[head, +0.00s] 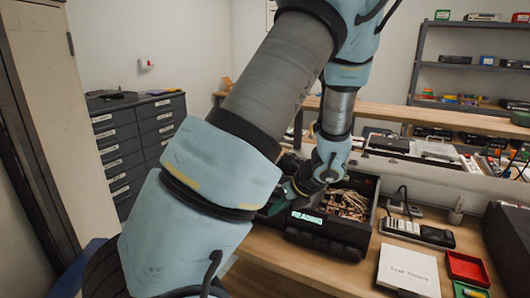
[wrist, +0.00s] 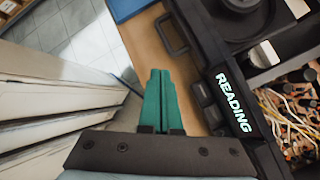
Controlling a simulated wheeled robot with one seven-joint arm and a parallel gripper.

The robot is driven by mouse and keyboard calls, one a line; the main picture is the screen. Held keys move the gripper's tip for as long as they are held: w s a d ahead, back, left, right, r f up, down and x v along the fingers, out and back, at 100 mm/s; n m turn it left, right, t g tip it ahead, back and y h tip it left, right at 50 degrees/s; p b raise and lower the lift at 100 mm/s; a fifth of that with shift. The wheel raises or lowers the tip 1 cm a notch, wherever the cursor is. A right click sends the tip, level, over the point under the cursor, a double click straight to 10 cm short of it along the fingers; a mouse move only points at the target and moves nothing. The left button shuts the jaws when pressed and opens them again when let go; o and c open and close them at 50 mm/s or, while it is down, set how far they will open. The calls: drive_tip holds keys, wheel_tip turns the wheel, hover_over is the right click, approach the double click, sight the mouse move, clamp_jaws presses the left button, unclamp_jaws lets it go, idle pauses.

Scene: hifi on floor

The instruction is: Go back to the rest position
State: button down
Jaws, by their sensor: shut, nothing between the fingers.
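My arm crosses the head view from lower left to the top, then bends down toward the bench. My gripper shows in the wrist view (wrist: 160,105) with its two green fingers together and nothing between them. It is beside the black device (wrist: 238,105) with the lit word "READING" on its front. In the head view that device (head: 335,235) stands on the wooden bench, with wires and small parts inside its open top. The fingers are mostly hidden in the head view behind the wrist and device.
A white box (head: 408,270), a red tray (head: 467,268) and a dark device with pale buttons (head: 416,232) lie right on the bench (head: 290,262). Grey drawers (head: 135,130) stand at the back left. Shelves (head: 470,70) stand at the back right. Tiled floor (wrist: 70,40) shows in the wrist view.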

drive_tip(key=s+a+r+n+g+h, duration=0.1)
drive_tip(key=s+a+r+n, duration=0.3)
drive_tip(key=n, duration=1)
drive_tip(key=s+a+r+n+g+h, duration=0.2)
drive_tip(key=s+a+r+n+h, duration=0.2)
drive_tip(key=n, duration=1.1)
drive_tip(key=s+a, duration=0.2)
drive_tip(key=a, duration=0.1)
drive_tip(key=shift+s+r+n+h, duration=0.3)
drive_tip(key=shift+r, duration=0.1)
